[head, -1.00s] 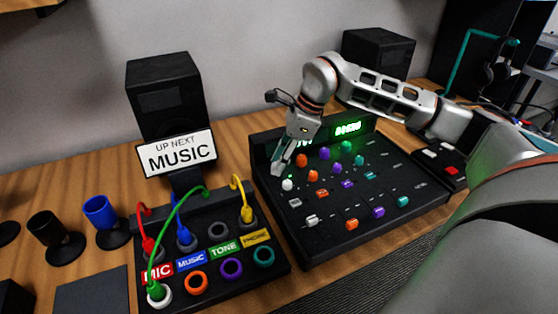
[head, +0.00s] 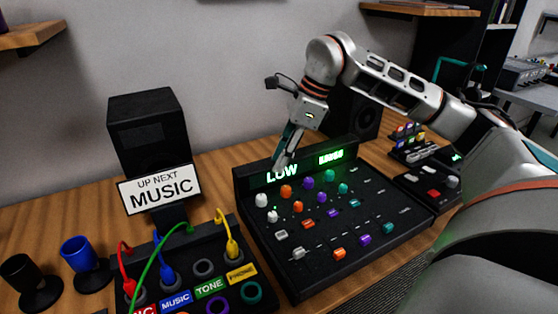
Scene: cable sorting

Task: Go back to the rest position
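My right gripper (head: 283,155) hangs from my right arm, pointing down, in front of the top left part of the mixer's (head: 317,263) display. It holds nothing that I can see and looks clear of the knobs. Its fingers look close together, but I cannot tell whether they are shut. A white knob (head: 261,200) stands below and left of its tips. The display reads LOW (head: 282,173) in green. My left gripper is not in view.
A patch box with red, blue, green and yellow cables (head: 231,249) stands at front left. Behind it are a MUSIC sign (head: 159,190) and a black speaker (head: 143,119). Blue (head: 77,251) and black (head: 22,271) cups stand left. A small control box (head: 433,189) lies right.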

